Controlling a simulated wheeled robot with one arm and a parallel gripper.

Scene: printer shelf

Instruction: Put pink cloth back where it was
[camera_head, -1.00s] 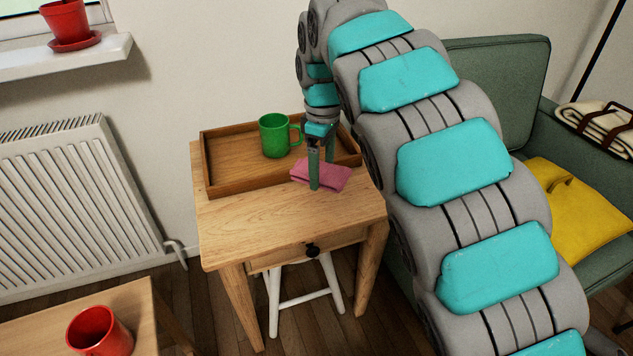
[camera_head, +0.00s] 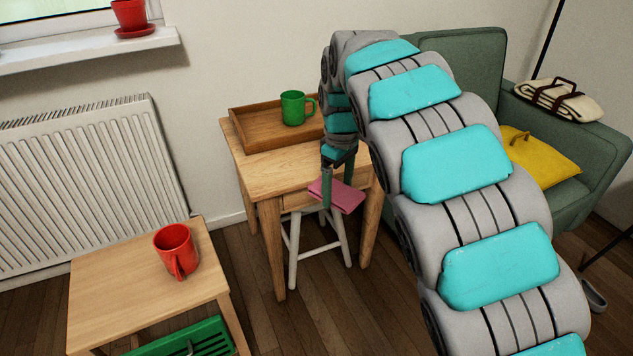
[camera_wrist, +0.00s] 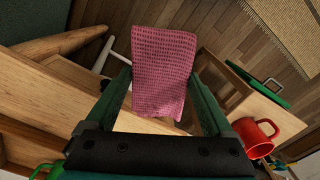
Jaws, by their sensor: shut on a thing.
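The pink cloth (camera_head: 345,197) is a folded, textured piece held by my gripper (camera_head: 337,186). In the head view it hangs in the air in front of the wooden side table (camera_head: 262,172), at about its drawer's height. In the wrist view the cloth (camera_wrist: 163,70) lies between the two green fingers of my gripper (camera_wrist: 160,88), which are shut on it. My arm hides the right part of the side table and of the tray.
A wooden tray (camera_head: 240,130) with a green mug (camera_head: 293,108) stands on the side table. A white stool (camera_head: 293,255) is beneath. A lower table (camera_head: 120,285) holds a red mug (camera_head: 174,250); a green crate (camera_head: 190,340) is below it. A green armchair (camera_head: 475,75) stands right.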

